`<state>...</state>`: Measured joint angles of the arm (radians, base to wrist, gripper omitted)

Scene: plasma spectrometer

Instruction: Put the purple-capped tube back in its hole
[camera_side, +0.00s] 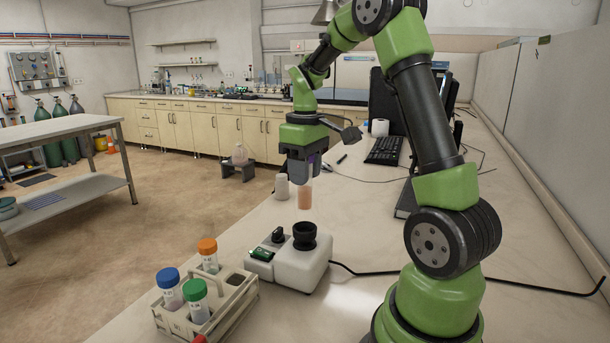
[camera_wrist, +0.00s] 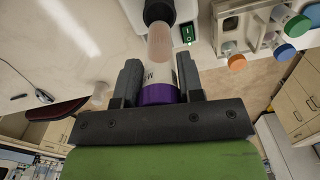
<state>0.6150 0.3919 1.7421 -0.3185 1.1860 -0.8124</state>
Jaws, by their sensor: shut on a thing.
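The purple-capped tube hangs upright in my gripper (camera_side: 303,172), which is shut on its cap end. In the side view the tube (camera_side: 305,196) shows pinkish-brown contents and stands in the air above the black cup of the white mixer. In the wrist view the purple cap (camera_wrist: 158,94) lies between the two fingers (camera_wrist: 160,88). The white rack (camera_side: 232,313) holds tubes with blue (camera_side: 168,278), green (camera_side: 194,289) and orange (camera_side: 207,246) caps. An empty-looking hole (camera_side: 236,279) shows at the rack's right side. The rack also shows in the wrist view (camera_wrist: 232,12).
The mixer (camera_side: 300,266) with its black cup (camera_side: 304,235) stands right of the rack, with a green switch (camera_side: 262,254). Its black cable runs right. A white bottle (camera_side: 282,187) stands behind the tube. A keyboard (camera_side: 385,150) lies farther back.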

